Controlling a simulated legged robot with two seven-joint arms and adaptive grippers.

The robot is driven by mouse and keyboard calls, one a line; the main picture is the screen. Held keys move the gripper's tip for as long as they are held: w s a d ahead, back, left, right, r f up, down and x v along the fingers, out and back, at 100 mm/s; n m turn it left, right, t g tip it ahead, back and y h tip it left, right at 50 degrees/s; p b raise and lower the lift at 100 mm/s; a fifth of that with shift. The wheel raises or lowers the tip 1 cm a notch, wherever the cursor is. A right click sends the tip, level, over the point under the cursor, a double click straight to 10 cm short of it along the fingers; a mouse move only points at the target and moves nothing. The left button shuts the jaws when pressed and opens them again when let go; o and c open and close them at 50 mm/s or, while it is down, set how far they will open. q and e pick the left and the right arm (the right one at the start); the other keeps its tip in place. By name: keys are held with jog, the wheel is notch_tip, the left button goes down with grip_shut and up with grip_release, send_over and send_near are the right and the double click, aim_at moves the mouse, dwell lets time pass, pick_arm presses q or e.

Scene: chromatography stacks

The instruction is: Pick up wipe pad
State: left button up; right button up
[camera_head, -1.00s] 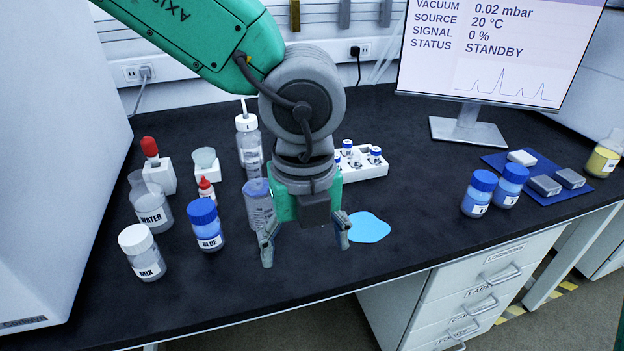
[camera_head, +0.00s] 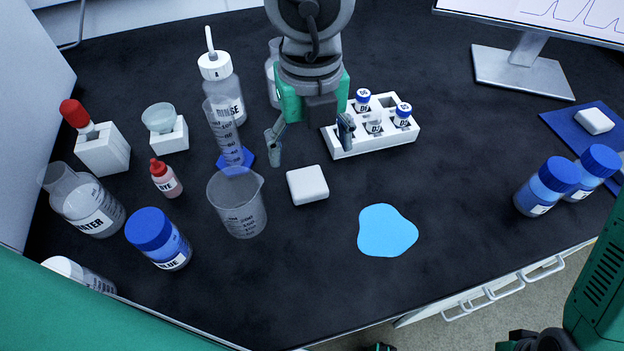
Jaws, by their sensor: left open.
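A white rounded block, the likely wipe pad (camera_head: 307,186), lies flat on the black bench between a glass beaker (camera_head: 238,208) and a light-blue puddle (camera_head: 387,231). My left gripper (camera_head: 310,142) points down just behind the pad in the picture, its two fingers spread apart with nothing between them. The pad shows whole and apart from the fingers. Another white block (camera_head: 595,121) lies on a blue mat (camera_head: 565,124) at the right. My right arm shows at the lower right corner, with a dark part of its gripper (camera_head: 538,342) cut off by the frame's edge.
A white vial rack (camera_head: 372,143) stands close by the left gripper's right finger. A graduated cylinder (camera_head: 224,130) and rinse bottle (camera_head: 222,85) stand to its left. Blue-capped bottles (camera_head: 546,187) stand at the right. The bench around the puddle is clear.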

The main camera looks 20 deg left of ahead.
aim_at(306, 180)
pick_arm(q)
jog(key=f, duration=0.3)
jog(key=shift+a+f+b, duration=0.2)
jog(key=shift+a+b, duration=0.1)
jog(key=shift+b, duration=0.1)
jog(key=shift+w+a+f, duration=0.1)
jog(key=shift+a+f, duration=0.25)
jog(key=shift+f, duration=0.3)
jog(key=f+b, duration=0.1)
jog(key=f, duration=0.1)
jog(key=d+f+b, duration=0.1)
jog(key=f, duration=0.1)
jog(key=shift+w+f+b, duration=0.1)
jog(key=shift+f+b, duration=0.2)
jog(key=shift+a+r, duration=0.1)
jog(key=shift+a, duration=0.1)
jog(key=shift+c, duration=1.3)
jog(key=shift+a, duration=0.15)
jog(key=c, duration=0.6)
jog(key=shift+c, duration=0.4)
pick_arm(e)
jog(key=f, duration=0.3)
jog(key=shift+a+f, duration=0.3)
jog(key=shift+a, duration=0.1)
